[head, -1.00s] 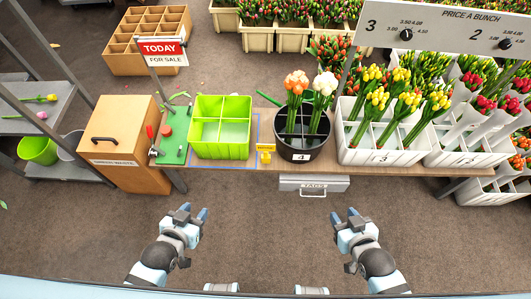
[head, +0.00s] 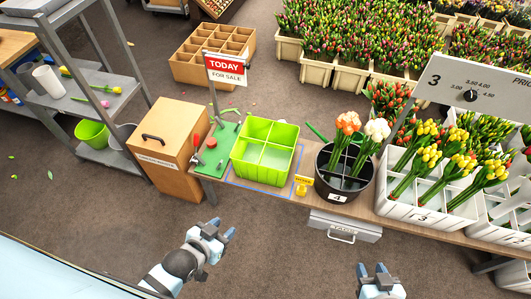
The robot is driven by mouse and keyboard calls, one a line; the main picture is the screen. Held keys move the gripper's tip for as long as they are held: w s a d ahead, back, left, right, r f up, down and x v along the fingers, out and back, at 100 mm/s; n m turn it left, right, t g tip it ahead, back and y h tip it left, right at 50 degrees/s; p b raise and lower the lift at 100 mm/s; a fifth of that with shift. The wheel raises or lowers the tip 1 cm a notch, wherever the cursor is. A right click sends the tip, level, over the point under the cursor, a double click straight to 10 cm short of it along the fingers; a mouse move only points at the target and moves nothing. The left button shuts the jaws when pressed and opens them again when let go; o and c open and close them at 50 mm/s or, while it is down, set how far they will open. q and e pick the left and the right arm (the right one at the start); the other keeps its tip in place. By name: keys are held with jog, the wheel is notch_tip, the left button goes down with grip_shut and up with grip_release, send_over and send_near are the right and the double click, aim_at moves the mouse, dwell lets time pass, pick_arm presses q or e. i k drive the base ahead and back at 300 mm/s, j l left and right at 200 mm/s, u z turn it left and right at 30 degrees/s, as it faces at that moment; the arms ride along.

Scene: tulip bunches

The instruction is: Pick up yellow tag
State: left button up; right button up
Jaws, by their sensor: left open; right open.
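A small yellow tag-like piece (head: 302,187) with dark marks on its upper part is at the table's front edge, between the light green divided crate (head: 250,176) and the black bucket numbered 4 (head: 338,197). Its lettering is too small to read. A grey drawer (head: 343,228) labelled TAGS hangs under the table; its inside is hidden. My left gripper (head: 220,227) is open and empty, in front of the table and below left of the yellow piece. My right gripper (head: 373,269) is open and empty, lower right of the drawer. Neither touches anything.
A wooden waste box (head: 166,155) stands left of the table, by a green board (head: 215,149) with tools. White crates (head: 426,217) of tulips fill the right. A red TODAY sign (head: 226,68) stands behind the green crate. The floor in front is clear.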

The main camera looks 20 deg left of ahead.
aim_at(301, 191)
jog(key=i+l, duration=0.15)
jog(key=l, duration=0.35)
jog(key=i+l, duration=0.1)
jog(key=l, duration=0.4)
jog(key=i+l+u, duration=0.1)
jog(key=l, duration=0.35)
jog(key=i+l, duration=0.15)
jog(key=l, duration=0.35)
